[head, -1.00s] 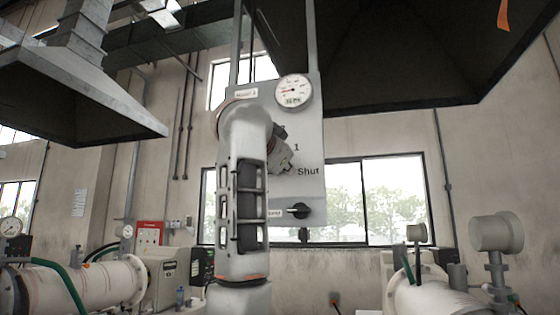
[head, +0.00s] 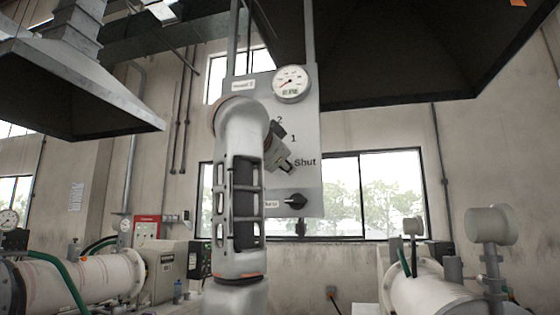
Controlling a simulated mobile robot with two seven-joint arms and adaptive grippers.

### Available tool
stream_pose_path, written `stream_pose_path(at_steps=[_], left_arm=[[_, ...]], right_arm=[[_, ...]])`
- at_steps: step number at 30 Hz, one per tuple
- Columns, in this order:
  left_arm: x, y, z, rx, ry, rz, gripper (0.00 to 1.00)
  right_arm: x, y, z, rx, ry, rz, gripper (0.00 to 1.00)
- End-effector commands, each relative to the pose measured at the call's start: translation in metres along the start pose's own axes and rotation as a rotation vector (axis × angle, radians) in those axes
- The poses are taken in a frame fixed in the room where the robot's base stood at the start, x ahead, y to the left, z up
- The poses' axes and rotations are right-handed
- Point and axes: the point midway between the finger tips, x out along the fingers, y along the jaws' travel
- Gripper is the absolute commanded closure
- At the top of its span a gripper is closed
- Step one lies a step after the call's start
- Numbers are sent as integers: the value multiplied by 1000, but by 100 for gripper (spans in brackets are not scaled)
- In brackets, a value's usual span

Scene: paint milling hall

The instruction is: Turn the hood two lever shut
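The grey control panel (head: 310,125) hangs ahead of me, with a small plate (head: 243,85) at its top left that is hard to read. The marks "2", "1" and "Shut" (head: 305,162) run down its right side. My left arm rises in front of the panel and hides its left part. My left gripper (head: 280,157) is at the panel, close to the left of "Shut". The hood two lever cannot be made out clearly behind the gripper and wrist. Whether the fingers are closed on it is hidden. My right gripper is not in view.
A round gauge (head: 291,84) sits at the panel's top right, and a black knob (head: 293,201) at its bottom. Dark hoods hang at upper left (head: 70,95) and upper right (head: 400,60). White cylindrical mills stand at lower left (head: 75,280) and lower right (head: 430,295).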

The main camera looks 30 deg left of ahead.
Motion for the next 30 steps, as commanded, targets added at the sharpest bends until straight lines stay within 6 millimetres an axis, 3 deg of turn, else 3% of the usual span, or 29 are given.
stream_pose_path(at_steps=[8,21,30], left_arm=[[-7,-1,-2,-2,4,-2,66],[-88,0,-3,-2,7,-1,66],[-119,0,-1,-1,3,0,66]], right_arm=[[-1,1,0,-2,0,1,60],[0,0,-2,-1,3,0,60],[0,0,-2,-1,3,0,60]])
